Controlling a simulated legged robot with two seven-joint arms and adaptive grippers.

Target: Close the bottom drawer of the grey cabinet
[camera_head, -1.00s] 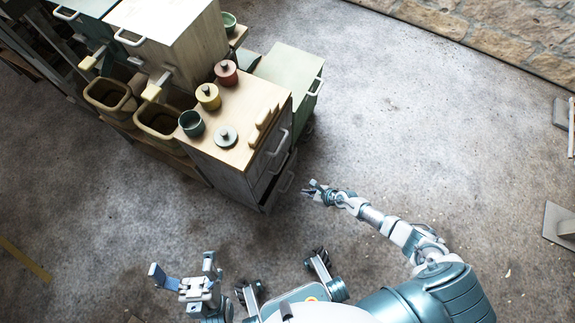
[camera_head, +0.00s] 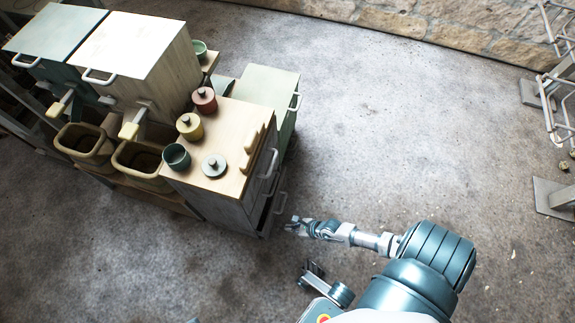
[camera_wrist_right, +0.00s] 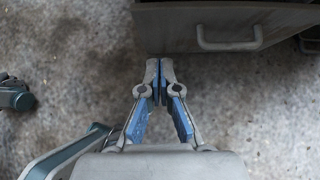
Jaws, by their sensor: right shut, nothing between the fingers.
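The grey cabinet (camera_head: 222,208) with a light wooden top stands left of centre in the head view. Its bottom drawer stands somewhat out from the front, with its pale handle (camera_head: 282,203) facing right. In the right wrist view the drawer front (camera_wrist_right: 180,30) and its handle (camera_wrist_right: 230,45) fill the top edge. My right gripper (camera_head: 291,225) is shut and empty, low over the floor just in front of the drawer. In the wrist view its fingertips (camera_wrist_right: 160,66) meet close below the drawer front's lower edge; whether they touch it I cannot tell.
Several small pots, including a red one (camera_head: 204,100) and a dark green one (camera_head: 176,157), stand on the cabinet top. A green cabinet (camera_head: 262,82) stands behind it, bins (camera_head: 85,142) to its left. A metal rack (camera_head: 550,95) is at far right.

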